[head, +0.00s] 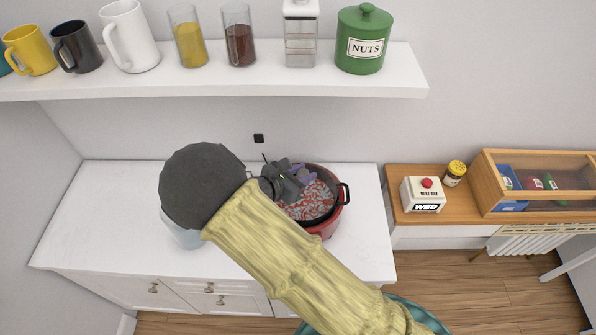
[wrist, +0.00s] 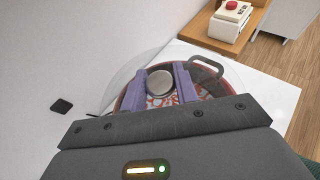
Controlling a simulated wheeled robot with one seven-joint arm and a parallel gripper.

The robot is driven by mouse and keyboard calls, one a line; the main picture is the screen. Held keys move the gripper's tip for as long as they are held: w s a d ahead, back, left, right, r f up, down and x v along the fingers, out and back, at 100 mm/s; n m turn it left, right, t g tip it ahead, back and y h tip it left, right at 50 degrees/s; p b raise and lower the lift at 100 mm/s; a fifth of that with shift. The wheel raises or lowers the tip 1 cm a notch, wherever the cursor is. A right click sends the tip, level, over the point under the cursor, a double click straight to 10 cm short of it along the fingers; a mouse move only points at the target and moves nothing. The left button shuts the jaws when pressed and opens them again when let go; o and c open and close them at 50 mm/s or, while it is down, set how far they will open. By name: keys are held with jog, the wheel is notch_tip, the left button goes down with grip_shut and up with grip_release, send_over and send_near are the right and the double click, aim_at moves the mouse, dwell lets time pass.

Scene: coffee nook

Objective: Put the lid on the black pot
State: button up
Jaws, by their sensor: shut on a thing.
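The pot (head: 326,228) stands on the white counter in the head view; it is red outside, with a dark rim, black handles and a red-and-white pattern inside. It also shows in the wrist view (wrist: 124,100). My gripper (head: 301,174) is over the pot. In the wrist view, the purple fingers of my gripper (wrist: 160,84) are shut on the silver knob of a clear glass lid (wrist: 129,73). The lid's faint edge reaches past the pot's rim at the upper left. I cannot tell whether lid and pot touch. My arm hides the pot's left part.
A pale translucent vessel (head: 182,236) stands on the counter (head: 105,215), partly behind my arm. A shelf (head: 215,78) above holds mugs, jars and a green nuts canister (head: 361,42). A wooden cabinet at right carries a white box (head: 422,196) and a yellow-lidded jar (head: 455,173).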

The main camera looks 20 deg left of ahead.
jog(key=shift+f+b, duration=0.7)
jog(key=shift+f, duration=0.6)
jog(key=shift+w+f, duration=0.1)
jog(key=shift+f, duration=0.6)
dwell(1.7)
jog(key=o, duration=1.2)
jog(key=shift+o, duration=0.8)
jog(key=o, duration=0.3)
jog(key=shift+r, duration=0.1)
